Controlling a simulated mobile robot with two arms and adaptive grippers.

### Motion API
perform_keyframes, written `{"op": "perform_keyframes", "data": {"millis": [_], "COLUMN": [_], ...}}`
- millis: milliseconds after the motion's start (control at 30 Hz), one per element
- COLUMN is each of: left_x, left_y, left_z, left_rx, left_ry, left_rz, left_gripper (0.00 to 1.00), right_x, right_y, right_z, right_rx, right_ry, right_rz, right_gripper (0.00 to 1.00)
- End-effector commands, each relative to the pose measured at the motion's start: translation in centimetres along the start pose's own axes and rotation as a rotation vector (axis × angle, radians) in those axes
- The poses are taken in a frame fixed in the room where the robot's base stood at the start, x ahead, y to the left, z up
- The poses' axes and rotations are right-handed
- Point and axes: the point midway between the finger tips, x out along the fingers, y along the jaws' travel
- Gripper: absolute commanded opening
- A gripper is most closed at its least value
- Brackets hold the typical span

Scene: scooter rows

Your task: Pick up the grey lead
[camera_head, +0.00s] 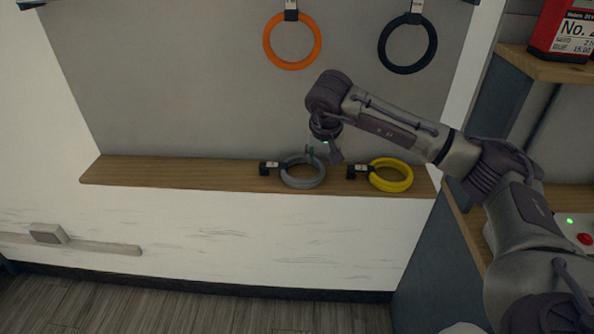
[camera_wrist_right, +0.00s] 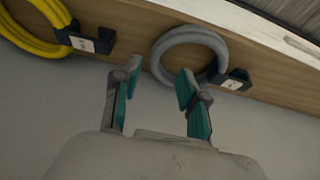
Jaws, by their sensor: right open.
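The grey lead (camera_head: 303,182) is a coiled ring with a black tagged connector (camera_head: 269,168) at its left, lying on the narrow wooden shelf (camera_head: 200,177). My right gripper (camera_head: 323,152) is just above and behind the grey coil in the head view. In the right wrist view the grey lead (camera_wrist_right: 188,50) lies ahead of the fingers, nearer the right finger. The right gripper (camera_wrist_right: 155,82) is open, with teal pads apart and nothing between them. I cannot tell whether a fingertip touches the coil. My left gripper is not in view.
A yellow lead (camera_head: 391,178) lies close to the right of the grey one on the shelf. An orange lead (camera_head: 269,47) and a black lead (camera_head: 382,50) hang on the panel above. A red box (camera_head: 553,30) stands on a side shelf. The shelf's left half is clear.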

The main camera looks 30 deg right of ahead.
Motion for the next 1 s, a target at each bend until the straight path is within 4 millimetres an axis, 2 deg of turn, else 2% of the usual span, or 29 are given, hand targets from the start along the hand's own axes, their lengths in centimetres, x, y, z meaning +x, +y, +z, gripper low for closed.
{"op": "perform_keyframes", "data": {"millis": [267, 533, 833, 1000], "left_x": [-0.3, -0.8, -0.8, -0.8], "left_y": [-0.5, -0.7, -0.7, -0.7], "left_z": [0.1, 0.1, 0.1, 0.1], "left_rx": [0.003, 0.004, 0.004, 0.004], "left_ry": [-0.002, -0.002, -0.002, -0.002], "left_rz": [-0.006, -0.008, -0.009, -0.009], "left_gripper": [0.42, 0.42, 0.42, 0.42], "right_x": [2.2, 6.0, 6.5, 6.5], "right_y": [0.2, 0.5, 0.5, 0.5], "right_z": [0.1, 0.1, 0.1, 0.1], "right_rx": [0.0, 0.0, 0.0, 0.0], "right_ry": [-0.003, -0.002, 0.0, 0.0], "right_rz": [0.001, -0.001, -0.002, -0.002], "right_gripper": [0.43, 0.43, 0.43, 0.14]}}
